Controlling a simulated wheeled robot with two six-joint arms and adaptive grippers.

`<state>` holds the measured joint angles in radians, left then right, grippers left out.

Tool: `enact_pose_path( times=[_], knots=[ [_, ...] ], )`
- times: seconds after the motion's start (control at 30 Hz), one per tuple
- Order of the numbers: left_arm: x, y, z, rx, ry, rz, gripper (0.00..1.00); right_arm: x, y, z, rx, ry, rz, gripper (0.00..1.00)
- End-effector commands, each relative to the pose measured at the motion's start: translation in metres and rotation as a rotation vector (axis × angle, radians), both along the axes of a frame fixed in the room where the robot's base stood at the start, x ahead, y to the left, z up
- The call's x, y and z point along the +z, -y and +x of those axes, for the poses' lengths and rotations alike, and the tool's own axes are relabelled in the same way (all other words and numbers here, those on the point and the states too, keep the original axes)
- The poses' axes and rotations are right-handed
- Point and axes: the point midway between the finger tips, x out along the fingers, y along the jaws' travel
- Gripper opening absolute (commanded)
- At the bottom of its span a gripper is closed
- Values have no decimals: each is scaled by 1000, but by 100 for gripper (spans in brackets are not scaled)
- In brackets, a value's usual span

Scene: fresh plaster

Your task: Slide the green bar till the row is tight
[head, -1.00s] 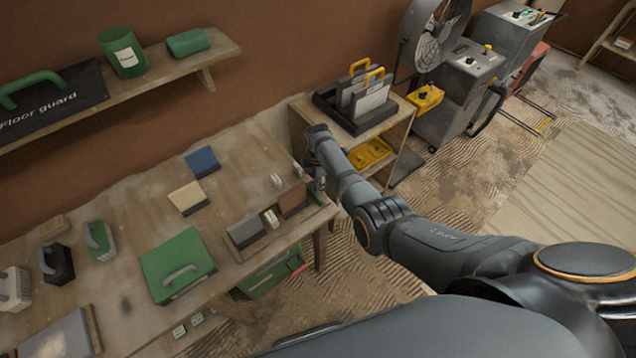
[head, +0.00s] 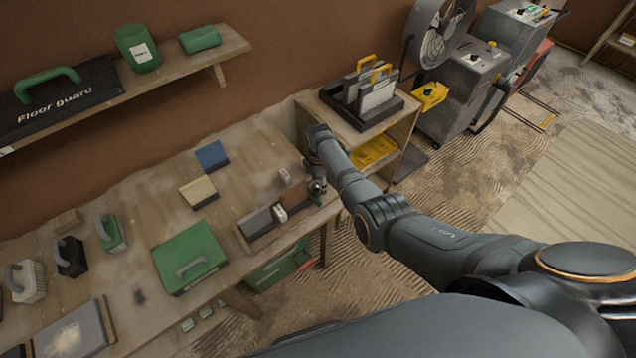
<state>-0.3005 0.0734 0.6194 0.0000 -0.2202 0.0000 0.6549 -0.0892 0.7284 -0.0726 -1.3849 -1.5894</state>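On the front right of the bench, a wooden-edged row holds a grey block (head: 257,222), a small white piece (head: 280,213) and a brown block (head: 296,203). My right gripper (head: 317,188) is low at the right end of this row, beside the brown block. A little green shows at its fingertips, which may be the green bar; it is mostly hidden, and I cannot tell whether the fingers are open or shut. Any small gaps between the pieces are too small to judge. My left gripper is out of view.
Blue (head: 211,156) and tan (head: 198,192) blocks lie behind the row, with another small white piece (head: 285,175). A green case (head: 190,258) and several handled brushes are to the left. A cabinet with a dark tray (head: 372,118) stands just right of the bench.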

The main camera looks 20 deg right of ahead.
Motion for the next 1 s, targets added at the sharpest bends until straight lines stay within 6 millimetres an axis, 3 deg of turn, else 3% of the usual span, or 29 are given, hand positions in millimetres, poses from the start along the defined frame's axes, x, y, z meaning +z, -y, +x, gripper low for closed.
enact_pose_path(
  times=[0.1, 0.23, 0.33, 0.47, 0.73, 1.0],
  knots=[
    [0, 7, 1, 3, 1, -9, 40, 0, -1, 0, 1, 0, 1, 52],
    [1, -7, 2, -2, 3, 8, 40, 0, -1, 0, 1, 0, 1, 52],
    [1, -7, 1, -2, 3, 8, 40, 7, -1, 1, 0, 2, 1, 52],
    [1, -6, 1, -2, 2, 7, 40, 30, -1, 1, 0, 4, 1, 52],
    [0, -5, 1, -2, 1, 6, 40, 95, -1, 1, 1, 3, 0, 52],
    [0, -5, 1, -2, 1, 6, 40, 120, -1, 0, 1, -1, 0, 52]
  ],
)
